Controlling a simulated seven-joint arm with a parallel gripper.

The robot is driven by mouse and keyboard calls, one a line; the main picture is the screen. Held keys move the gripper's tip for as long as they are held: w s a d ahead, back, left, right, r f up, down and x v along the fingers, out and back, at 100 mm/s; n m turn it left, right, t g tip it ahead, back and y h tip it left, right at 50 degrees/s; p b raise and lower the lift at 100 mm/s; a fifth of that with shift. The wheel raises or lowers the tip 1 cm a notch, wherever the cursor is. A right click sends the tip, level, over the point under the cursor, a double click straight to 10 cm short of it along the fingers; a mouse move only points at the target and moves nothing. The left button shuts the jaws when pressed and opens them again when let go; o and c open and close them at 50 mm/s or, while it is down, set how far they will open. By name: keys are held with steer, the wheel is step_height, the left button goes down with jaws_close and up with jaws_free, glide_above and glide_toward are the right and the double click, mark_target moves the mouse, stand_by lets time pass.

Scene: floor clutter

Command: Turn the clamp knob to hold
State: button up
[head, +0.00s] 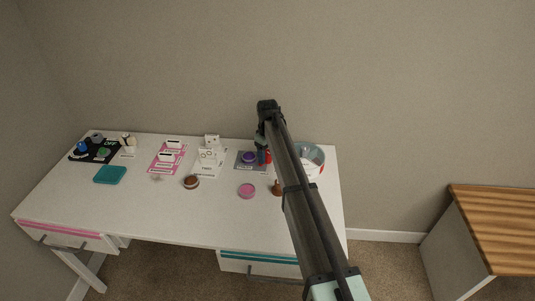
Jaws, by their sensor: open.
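A purple round knob (249,157) sits on a grey panel (243,167) toward the back right of the white desk. It is most likely the clamp knob, but the panel's lettering is too small to read, so its setting cannot be told. Whether the gripper touches the knob cannot be told.
A black panel (89,155) with a blue knob stands far left; a pink panel (158,167) and a white panel with white blocks (208,156) lie between. A pink disc (247,191), brown round item (191,182) and teal block (110,174) lie loose. A bowl (316,157) stands right.

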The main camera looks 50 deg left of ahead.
steer(key=c, duration=1)
steer(key=shift+c, duration=0.2)
steer(key=shift+m, duration=0.3)
steer(key=m, duration=0.9)
steer(key=shift+m, duration=0.3)
steer(key=o, duration=1)
